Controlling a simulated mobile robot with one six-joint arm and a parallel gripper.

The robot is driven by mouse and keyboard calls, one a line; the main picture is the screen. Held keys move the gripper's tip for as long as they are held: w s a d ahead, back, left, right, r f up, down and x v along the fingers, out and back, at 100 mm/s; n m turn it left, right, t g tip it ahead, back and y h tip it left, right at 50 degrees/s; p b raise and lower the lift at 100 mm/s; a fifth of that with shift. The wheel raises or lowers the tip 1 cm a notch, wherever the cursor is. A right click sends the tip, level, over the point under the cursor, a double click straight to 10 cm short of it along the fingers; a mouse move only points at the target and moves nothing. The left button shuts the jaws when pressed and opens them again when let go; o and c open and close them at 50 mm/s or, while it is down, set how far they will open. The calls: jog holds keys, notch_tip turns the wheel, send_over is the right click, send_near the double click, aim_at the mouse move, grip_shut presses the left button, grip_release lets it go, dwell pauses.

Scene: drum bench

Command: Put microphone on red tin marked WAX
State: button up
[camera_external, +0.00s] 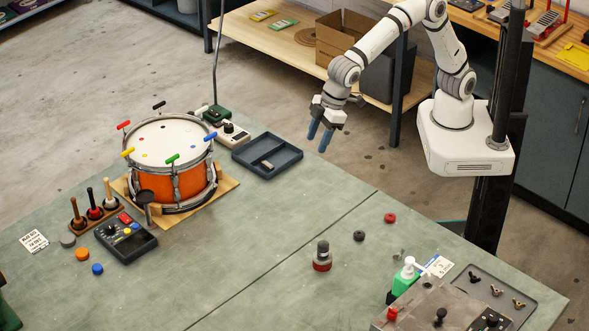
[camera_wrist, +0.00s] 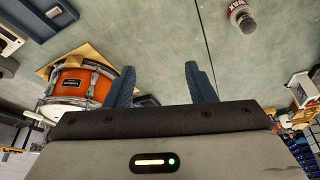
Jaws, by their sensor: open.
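The red tin marked WAX (camera_external: 322,265) stands on the green bench, right of the middle seam. In the wrist view the tin (camera_wrist: 238,6) is at the top edge, its lettering upside down. A short grey, dark-topped piece (camera_external: 322,248) stands upright on the tin; it looks like the microphone, but is too small to be sure. It also shows in the wrist view (camera_wrist: 248,23). My gripper (camera_external: 319,138) is open and empty, raised beyond the bench's far edge, well apart from the tin. Its two blue fingers (camera_wrist: 160,85) show in the wrist view with nothing between them.
An orange drum (camera_external: 165,180) stands on a wooden board at the left. A dark tray (camera_external: 288,166) holds a small grey block. A black control box (camera_external: 126,243) is near the drum. A green bottle (camera_external: 407,278) and grey machine stand at the front right. The bench between drum and tin is clear.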

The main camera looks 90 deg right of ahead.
jog(key=s+d+r+m+h, duration=0.1)
jog(key=s+d+r, duration=0.2)
jog(key=d, duration=0.9)
jog(key=s+d+r+m, duration=0.15)
jog(key=s+d, duration=0.25)
jog(key=d, duration=0.7)
jog(key=s+d+f+m, duration=0.2)
jog(key=s+d+f, duration=0.1)
jog(key=s+d, duration=1.3)
jog(key=s, duration=0.2)
jog(key=shift+s+d+f+g+h, duration=0.15)
jog(key=shift+s+d+g+h, duration=0.15)
jog(key=shift+h, duration=0.1)
jog(key=shift+m, duration=0.25)
